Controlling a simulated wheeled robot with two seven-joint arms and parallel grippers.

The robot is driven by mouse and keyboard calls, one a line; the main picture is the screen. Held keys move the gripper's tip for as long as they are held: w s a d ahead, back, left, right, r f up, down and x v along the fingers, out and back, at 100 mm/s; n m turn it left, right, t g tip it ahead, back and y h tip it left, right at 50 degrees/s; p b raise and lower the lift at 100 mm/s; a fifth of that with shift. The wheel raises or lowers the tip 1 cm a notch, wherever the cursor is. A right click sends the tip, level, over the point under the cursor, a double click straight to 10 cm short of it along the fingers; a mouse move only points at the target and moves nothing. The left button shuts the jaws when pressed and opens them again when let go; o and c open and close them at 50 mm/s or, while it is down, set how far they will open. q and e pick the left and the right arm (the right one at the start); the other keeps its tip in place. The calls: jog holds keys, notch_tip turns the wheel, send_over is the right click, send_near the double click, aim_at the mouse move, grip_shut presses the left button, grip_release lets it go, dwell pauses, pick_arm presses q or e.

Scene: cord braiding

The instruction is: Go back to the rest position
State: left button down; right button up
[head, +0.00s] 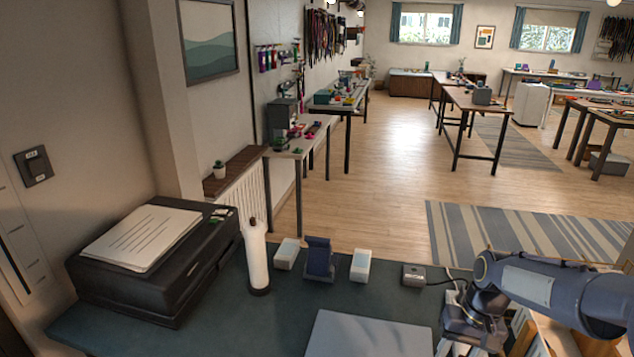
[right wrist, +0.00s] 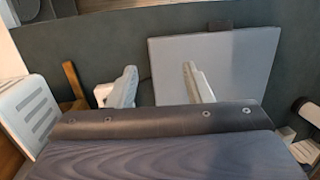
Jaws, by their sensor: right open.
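My right arm comes in from the right in the head view, with its gripper (head: 468,325) over the right edge of the dark desk (head: 270,320). In the right wrist view, the right gripper (right wrist: 160,85) has its two pale fingers spread apart with nothing between them. A flat grey panel (head: 370,335) lies on the desk left of the gripper. It also shows in the right wrist view (right wrist: 235,55), behind and partly hidden by one finger. My left gripper is not in view.
A black box (head: 150,290) with paper (head: 140,238) on it stands at the left. A white cylinder (head: 257,260), two white blocks (head: 287,254) (head: 360,265), a blue stand (head: 319,258) and a small grey box (head: 413,275) line the desk's far side.

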jog(key=s+a+r+t, duration=0.2)
jog(key=s, duration=0.4)
jog(key=s+a+r+t+y, duration=0.1)
jog(key=s+a+r+t, duration=0.1)
jog(key=s, duration=0.5)
jog(key=s+a+r+n+t, duration=0.1)
jog(key=s+a+r+t, duration=0.1)
jog(key=s, duration=0.4)
jog(key=shift+s+a+r+t+y, duration=0.15)
jog(key=shift+a+r+t+y, duration=0.2)
jog(key=shift+r, duration=0.4)
